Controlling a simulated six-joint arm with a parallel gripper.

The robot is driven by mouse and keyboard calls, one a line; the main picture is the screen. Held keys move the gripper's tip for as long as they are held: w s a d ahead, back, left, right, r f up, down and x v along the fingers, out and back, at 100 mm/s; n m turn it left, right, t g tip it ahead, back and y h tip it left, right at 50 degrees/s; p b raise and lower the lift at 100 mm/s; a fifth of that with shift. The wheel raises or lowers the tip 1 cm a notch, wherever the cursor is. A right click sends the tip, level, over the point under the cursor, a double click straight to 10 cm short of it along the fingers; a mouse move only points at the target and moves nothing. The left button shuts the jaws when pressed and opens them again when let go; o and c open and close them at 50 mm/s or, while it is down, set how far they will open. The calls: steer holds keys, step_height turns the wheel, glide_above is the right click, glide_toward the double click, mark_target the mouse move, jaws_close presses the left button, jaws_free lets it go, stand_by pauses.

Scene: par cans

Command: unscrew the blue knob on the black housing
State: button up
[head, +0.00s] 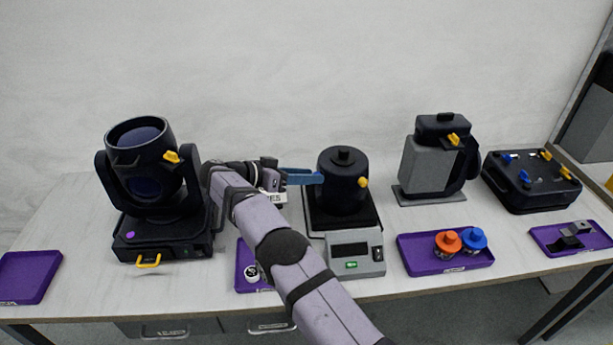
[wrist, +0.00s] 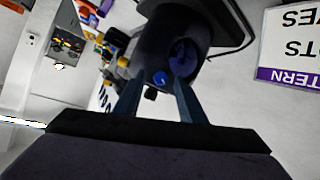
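The black housing (head: 342,190) is a can with a lid knob, standing on a scale in the middle of the table. My gripper (head: 319,178) points right at that side. Whether the tips reach past the knob is unclear.
A yellow knob (head: 363,182) is on the can's right side. A moving-head lamp (head: 145,190) stands left, a grey-and-black unit (head: 430,165) right. A purple tray (head: 418,262) holds orange and blue knobbed jars. Another purple tray (head: 30,275) is empty.

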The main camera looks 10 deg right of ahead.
step_height(320, 180, up, 10)
steer(key=p, duration=0.2)
stand_by(0.5)
stand_by(0.4)
steer(key=s+a+r+n+t, duration=0.1)
steer(key=s+a+r, duration=0.2)
steer(key=a+r, duration=0.15)
step_height(320, 180, down, 12)
steer(key=m+t+y+b, duration=0.1)
steer(key=m, duration=0.4)
steer(key=shift+s, duration=0.4)
